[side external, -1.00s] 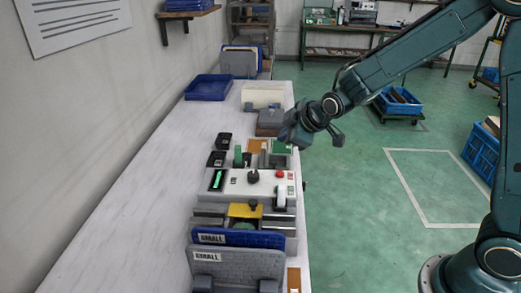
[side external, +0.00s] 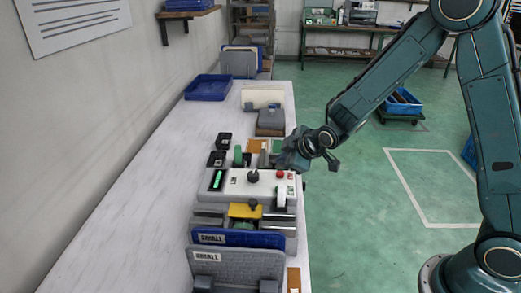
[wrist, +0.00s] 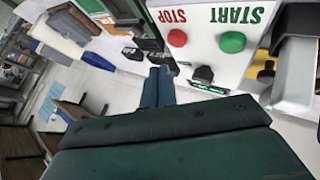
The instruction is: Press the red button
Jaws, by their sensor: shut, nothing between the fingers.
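The red button (wrist: 177,38) is a round cap on the white control panel (wrist: 208,52), beside the printed word STOP in the wrist view. In the side view the red button (side external: 280,174) sits on the panel's top, toward its right end. My gripper (wrist: 158,72) is shut with nothing between its fingers. In the wrist view its fingertips point toward the panel's edge, a little below and left of the red button. In the side view my gripper (side external: 281,164) is just behind the button, close to the panel; contact cannot be told.
A green button (wrist: 232,42) labelled START sits beside the red one, with a black knob (wrist: 203,75) nearby. A blue tray (side external: 208,88) stands further back. Blue and grey panels marked SMALL are in front. The bench's left side is clear.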

